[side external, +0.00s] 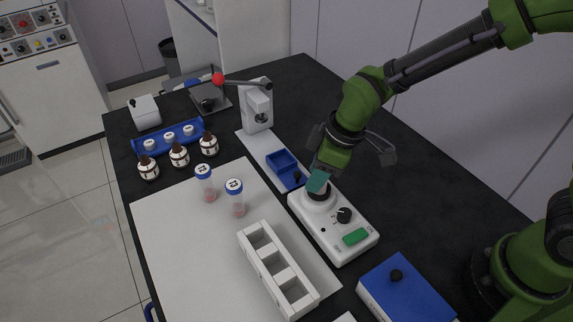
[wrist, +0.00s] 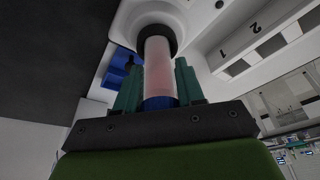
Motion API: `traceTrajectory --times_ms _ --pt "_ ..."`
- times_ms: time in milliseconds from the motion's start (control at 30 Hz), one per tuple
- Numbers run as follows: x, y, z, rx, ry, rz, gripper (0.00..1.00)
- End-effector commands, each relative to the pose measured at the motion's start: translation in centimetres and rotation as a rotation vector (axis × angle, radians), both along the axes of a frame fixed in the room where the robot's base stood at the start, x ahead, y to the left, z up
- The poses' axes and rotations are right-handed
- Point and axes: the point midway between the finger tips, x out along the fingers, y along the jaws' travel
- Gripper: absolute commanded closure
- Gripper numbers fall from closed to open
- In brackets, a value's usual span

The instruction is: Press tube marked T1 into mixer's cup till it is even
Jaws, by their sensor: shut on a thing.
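The mixer (side external: 333,228) is a white box with a black knob and a green switch. Its dark round cup (side external: 318,195) is on the raised far end. My gripper (side external: 318,180) is above the cup, its teal fingers shut on a tube. In the wrist view the tube (wrist: 159,70) has pinkish contents and a blue cap (wrist: 160,103) between the fingers. Its far end meets the mixer's black cup (wrist: 157,36) and looks inserted; the depth is hidden. The tube looks about in line with the cup. Its T1 mark is not readable.
Two blue-capped tubes (side external: 205,183) (side external: 237,198) stand on the white mat (side external: 185,250). A white slotted rack (side external: 277,270) is in front of the mixer. A blue-topped box (side external: 405,290) is at right. Brown bottles (side external: 180,155) and a red-knobbed lever device (side external: 257,105) stand farther back.

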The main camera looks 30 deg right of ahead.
Motion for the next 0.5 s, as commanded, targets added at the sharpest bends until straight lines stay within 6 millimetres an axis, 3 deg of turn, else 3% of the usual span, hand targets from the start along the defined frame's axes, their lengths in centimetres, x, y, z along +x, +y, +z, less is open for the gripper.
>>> traceTrajectory --times_ms 67,100,500 --pt "-0.3 -0.2 0.1 -0.004 0.011 -0.002 0.93" --pt "-0.3 -0.1 0.4 -0.004 0.01 -0.002 0.97" --pt "-0.1 0.0 3.9 0.0 0.001 0.0 0.98"
